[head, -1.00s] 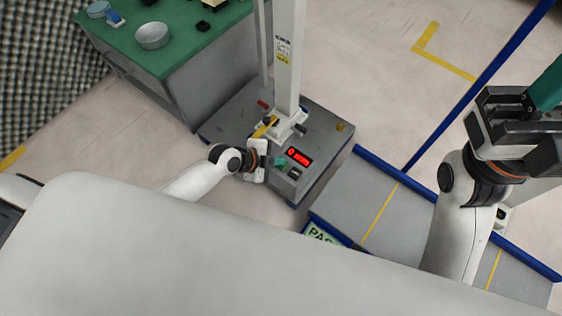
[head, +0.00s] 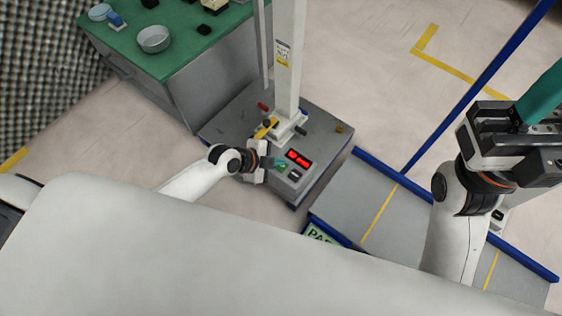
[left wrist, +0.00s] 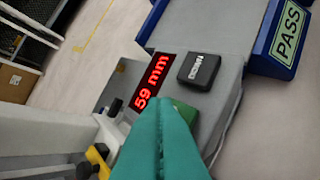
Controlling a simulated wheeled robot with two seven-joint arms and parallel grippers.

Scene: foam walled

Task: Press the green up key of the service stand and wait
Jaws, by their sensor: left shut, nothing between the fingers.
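The service stand (head: 240,124) is a grey base with a white column (head: 288,60). Its red display (head: 298,158) also shows in the left wrist view (left wrist: 152,80), reading 59 mm. The black DOWN key (left wrist: 198,70) is beside the display. The green up key (left wrist: 184,116) is mostly hidden behind the teal fingers of my left gripper (head: 280,163). These fingers (left wrist: 163,103) are together and empty, with their tips over the key. I cannot tell if they touch it. My right gripper (head: 530,115) is at the right, its fingers partly cut off by the frame.
A green-topped table (head: 178,50) with bowls and small objects stands behind left. A grey ramp or platform with blue edges (head: 385,215) and a PASS sign (left wrist: 289,30) lies right of the stand. Open floor lies behind the stand.

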